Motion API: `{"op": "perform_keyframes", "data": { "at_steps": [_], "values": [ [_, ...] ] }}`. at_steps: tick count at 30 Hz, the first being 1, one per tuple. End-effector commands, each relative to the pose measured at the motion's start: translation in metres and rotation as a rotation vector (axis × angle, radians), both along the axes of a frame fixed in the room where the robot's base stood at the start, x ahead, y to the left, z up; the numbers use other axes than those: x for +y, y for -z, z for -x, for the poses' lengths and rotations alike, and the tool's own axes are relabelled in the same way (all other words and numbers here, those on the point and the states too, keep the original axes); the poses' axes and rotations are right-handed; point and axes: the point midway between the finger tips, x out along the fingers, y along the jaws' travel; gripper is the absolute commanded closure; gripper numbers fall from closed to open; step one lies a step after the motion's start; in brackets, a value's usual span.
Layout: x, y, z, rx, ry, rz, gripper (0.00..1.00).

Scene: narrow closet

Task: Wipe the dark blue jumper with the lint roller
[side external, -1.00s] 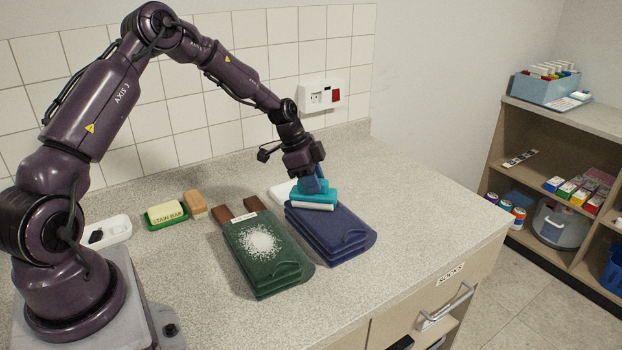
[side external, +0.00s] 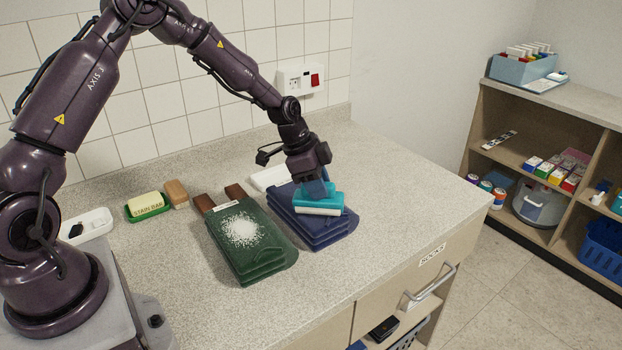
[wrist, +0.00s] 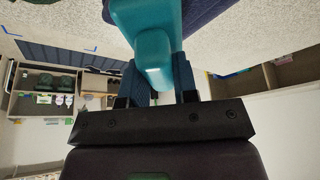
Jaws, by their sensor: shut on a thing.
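The dark blue jumper (side external: 326,231) is a folded stack on the counter, to the right of a green folded stack. The lint roller (side external: 330,203) is teal with a white roll along its near side. It lies over the middle of the jumper's top and seems to touch it. My gripper (side external: 318,187) points down and is shut on the roller's handle. In the wrist view the teal handle (wrist: 152,62) sits between the two blue fingers (wrist: 157,85), and a strip of the jumper (wrist: 204,14) shows beyond. The jumper's top under the roller is hidden.
The green folded stack (side external: 262,262) bears a white powdery patch. A white item (side external: 268,178) lies behind the jumper. A stain bar (side external: 146,203), a brown block (side external: 176,194) and a white dish (side external: 88,224) are further left. The counter right of the jumper is clear.

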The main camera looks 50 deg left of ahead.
Motion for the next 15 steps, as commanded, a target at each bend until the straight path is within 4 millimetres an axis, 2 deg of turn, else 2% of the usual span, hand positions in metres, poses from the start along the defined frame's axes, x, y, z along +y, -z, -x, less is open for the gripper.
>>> {"op": "perform_keyframes", "data": {
  "at_steps": [1, 4, 15],
  "values": [
    [-0.005, -0.001, 0.001, 0.002, 0.003, 0.001, 0.95],
    [-0.003, -0.017, 0.000, -0.004, -0.001, -0.001, 0.95],
    [-0.002, -0.048, 0.000, -0.003, -0.001, -0.001, 0.95]
  ]
}}
